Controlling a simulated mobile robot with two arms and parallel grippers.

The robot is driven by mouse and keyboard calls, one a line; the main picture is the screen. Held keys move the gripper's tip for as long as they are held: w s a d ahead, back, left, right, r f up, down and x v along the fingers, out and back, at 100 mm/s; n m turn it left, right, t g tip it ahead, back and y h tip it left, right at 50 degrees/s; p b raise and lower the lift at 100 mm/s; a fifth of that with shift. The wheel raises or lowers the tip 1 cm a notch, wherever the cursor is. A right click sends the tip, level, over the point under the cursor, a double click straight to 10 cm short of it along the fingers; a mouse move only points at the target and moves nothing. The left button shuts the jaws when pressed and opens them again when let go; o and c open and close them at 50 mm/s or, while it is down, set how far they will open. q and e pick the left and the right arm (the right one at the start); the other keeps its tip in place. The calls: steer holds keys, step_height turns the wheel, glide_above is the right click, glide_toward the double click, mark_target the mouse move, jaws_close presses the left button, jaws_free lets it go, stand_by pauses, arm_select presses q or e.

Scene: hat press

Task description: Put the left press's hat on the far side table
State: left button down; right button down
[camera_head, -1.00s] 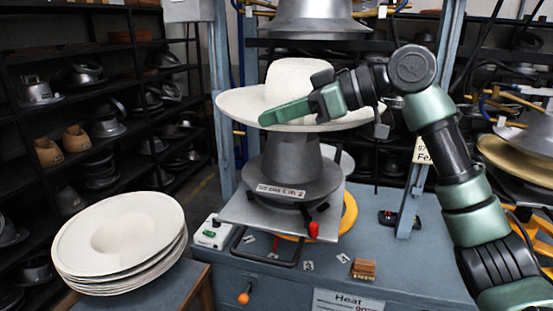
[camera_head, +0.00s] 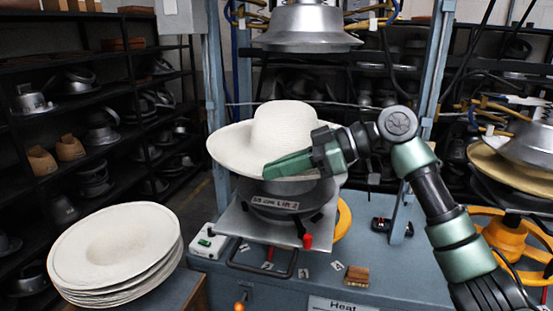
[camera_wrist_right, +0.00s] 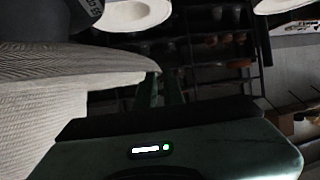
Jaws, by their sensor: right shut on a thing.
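The white wide-brimmed hat (camera_head: 285,122) is at the left press, over the metal form (camera_head: 285,193), whose upper part it hides. My right gripper (camera_head: 290,165) is shut on the near brim. In the right wrist view the pale ribbed brim (camera_wrist_right: 75,65) fills the left side beside my right gripper's fingers (camera_wrist_right: 162,92). Whether the hat touches the form is hard to tell. A side table (camera_head: 190,290) at the lower left carries a stack of white hat blanks (camera_head: 118,250). I cannot tell whether this is the far side table. My left gripper is out of view.
The press's upper metal die (camera_head: 307,25) hangs above the hat, between blue posts (camera_head: 216,110). A control box (camera_head: 208,243), a red knob (camera_head: 307,241) and a wooden brush (camera_head: 357,275) are on the press bench. Another press (camera_head: 510,180) stands at right; dark shelves line the left.

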step_height(320, 180, up, 4)
steer(key=shift+f+p, duration=0.15)
steer(key=shift+p, duration=0.65)
steer(key=shift+s+a+r+p, duration=0.15)
steer(key=shift+s+r+p, duration=0.15)
steer(key=shift+s+r, duration=0.25)
steer(key=shift+s+a+r+p, duration=0.15)
steer(key=shift+s+r+p, duration=0.1)
steer(key=shift+s+r, duration=0.2)
steer(key=s+a+b, duration=0.2)
steer(key=s, duration=0.6)
steer(key=shift+s+a, duration=0.25)
steer(key=shift+a, duration=0.15)
